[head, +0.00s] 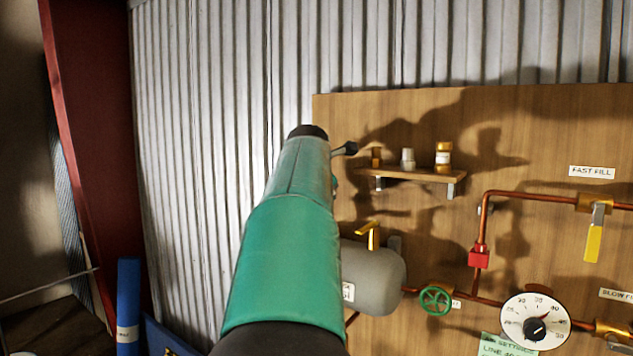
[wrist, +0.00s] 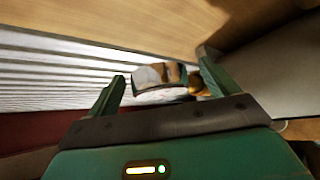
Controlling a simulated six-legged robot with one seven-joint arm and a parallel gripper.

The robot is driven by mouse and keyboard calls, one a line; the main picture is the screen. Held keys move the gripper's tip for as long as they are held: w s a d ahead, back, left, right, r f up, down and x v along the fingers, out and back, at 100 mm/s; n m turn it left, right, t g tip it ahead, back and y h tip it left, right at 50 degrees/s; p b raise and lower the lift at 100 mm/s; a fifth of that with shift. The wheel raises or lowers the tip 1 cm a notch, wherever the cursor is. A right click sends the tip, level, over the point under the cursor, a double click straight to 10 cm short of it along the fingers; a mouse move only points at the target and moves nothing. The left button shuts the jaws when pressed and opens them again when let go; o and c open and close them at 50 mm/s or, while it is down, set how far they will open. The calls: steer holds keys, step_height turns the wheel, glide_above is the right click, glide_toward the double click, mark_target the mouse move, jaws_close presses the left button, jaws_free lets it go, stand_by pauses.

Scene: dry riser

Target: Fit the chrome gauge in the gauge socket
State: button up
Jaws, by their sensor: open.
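In the wrist view, a shiny rounded body with brown and white reflections, which looks like the chrome gauge (wrist: 160,76), shows between the fingers of my gripper (wrist: 163,68). A brass part (wrist: 196,84) sits at its right, close to the right finger. My gripper is open, with the fingers apart on either side; I cannot tell whether either touches the gauge. In the head view my green arm hides the gauge and most of the gripper. I cannot make out the gauge socket in either view.
A wooden board (head: 460,120) carries a small shelf (head: 415,174) with several small fittings, a grey tank (head: 375,280), a green handwheel (head: 435,300), copper pipes (head: 530,197) and a large white dial (head: 520,310). A corrugated wall (head: 200,130) stands left of the board.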

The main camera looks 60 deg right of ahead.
steer(key=v, duration=1.3)
steer(key=shift+a, duration=0.35)
steer(key=shift+s+r, duration=0.15)
steer(key=w+a+f+m+t+y, duration=0.1)
steer(key=w+a+f+m+y, duration=0.1)
steer(key=w+a+f, duration=0.35)
steer(key=w+a+f+m+t+y, duration=0.1)
steer(key=w+a+f+y, duration=0.15)
steer(key=a+f, duration=0.5)
steer(key=w+a+f+m+t+y, duration=0.1)
steer(key=w+a+f+m+y, duration=0.15)
steer(key=a+f, duration=0.45)
steer(key=s+a+f+m+g+y, duration=0.1)
steer(key=s+a+f+m+y, duration=0.1)
steer(key=a+f, duration=0.7)
steer(key=s+a+f+m+g+y, duration=0.1)
steer(key=s+a+f+m, duration=0.3)
steer(key=a+f, duration=0.5)
steer(key=a+y, duration=0.1)
steer(key=a, duration=0.7)
steer(key=shift+s+f+y, duration=0.2)
steer(key=shift+s+y, duration=0.15)
steer(key=shift+y, duration=0.05)
